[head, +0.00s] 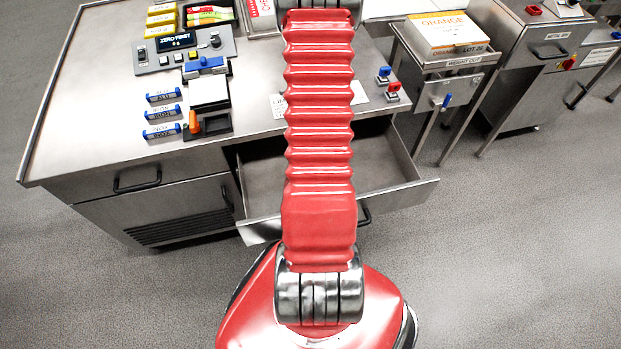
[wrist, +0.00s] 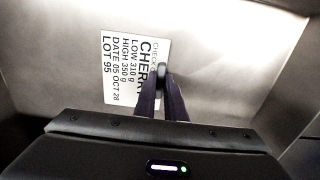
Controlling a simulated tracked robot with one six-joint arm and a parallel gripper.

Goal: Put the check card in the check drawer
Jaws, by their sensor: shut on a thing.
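The check card (wrist: 125,70) is white with black print reading CHERRY, LOW 310 g, HIGH 350 g, DATE 05 OCT 28, LOT 95. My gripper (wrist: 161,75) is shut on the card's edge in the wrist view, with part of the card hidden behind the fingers. Bare metal surfaces lie around and behind the card. In the head view an open, empty-looking drawer (head: 388,192) sticks out from the front of the steel bench; my arm hides its middle. My gripper and the card do not show in the head view.
An orange-and-white carton (head: 445,32) stands on a stand at right. Grey floor is clear in front.

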